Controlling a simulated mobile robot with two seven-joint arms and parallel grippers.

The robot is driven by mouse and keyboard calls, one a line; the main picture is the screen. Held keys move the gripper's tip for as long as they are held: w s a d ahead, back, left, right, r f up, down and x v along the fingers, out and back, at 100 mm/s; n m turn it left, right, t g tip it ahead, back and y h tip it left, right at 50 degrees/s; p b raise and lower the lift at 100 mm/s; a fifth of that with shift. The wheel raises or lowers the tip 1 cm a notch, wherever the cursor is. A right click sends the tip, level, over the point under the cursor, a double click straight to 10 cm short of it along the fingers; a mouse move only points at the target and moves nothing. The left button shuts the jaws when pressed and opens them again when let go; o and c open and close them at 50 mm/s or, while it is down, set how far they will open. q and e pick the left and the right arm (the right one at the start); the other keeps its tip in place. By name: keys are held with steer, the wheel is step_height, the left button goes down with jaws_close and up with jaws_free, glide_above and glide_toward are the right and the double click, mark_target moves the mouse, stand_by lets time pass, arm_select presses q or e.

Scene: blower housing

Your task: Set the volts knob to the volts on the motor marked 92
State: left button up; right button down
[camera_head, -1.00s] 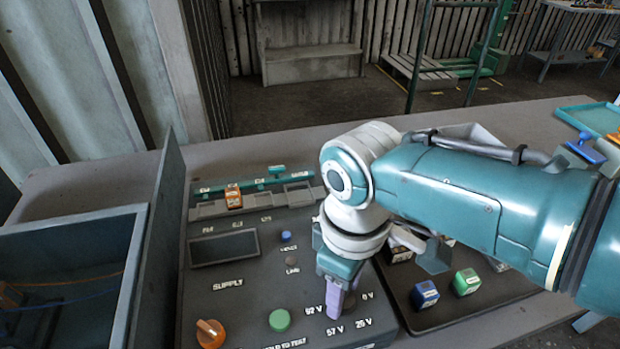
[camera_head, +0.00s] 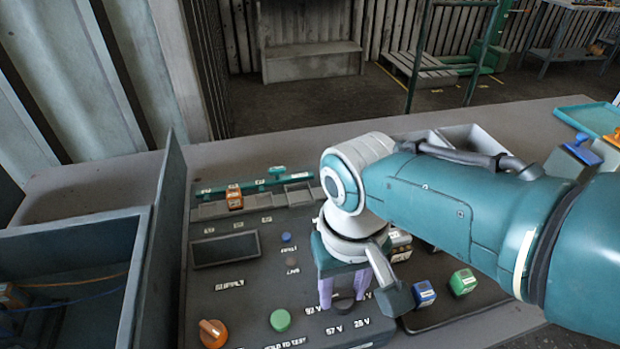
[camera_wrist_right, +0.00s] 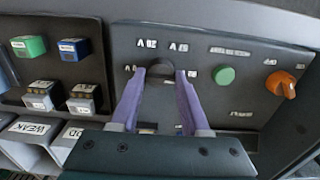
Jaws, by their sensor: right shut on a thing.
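The dark volts knob (camera_head: 344,305) is on the lower right of the supply panel (camera_head: 262,270), with small volt labels around it. My right gripper (camera_head: 343,296) points down over it, one lilac finger on each side. In the right wrist view the fingers close on the knob (camera_wrist_right: 160,72); its pointer direction cannot be made out. A blue motor (camera_head: 424,293) and a green motor (camera_head: 463,281) stand on the dark tray at right, with pale ones (camera_head: 400,243) partly behind my arm. Their markings are too small to read. My left gripper is not in view.
An orange knob (camera_head: 212,333) and a green button (camera_head: 280,320) are left of the volts knob. An orange block (camera_head: 235,197) sits at the panel's back rail. A grey open bin (camera_head: 68,232) stands at left. Blue and green stamps or trays lie at far right.

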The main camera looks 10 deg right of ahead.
mark_target(342, 293)
stand_by(0.5)
steer(key=shift+c, duration=1.9)
jaws_free()
step_height(342, 293, up, 8)
steer(key=p, duration=0.5)
steer(key=shift+r, duration=0.2)
steer(key=shift+r+p, duration=0.3)
steer(key=shift+r, duration=0.5)
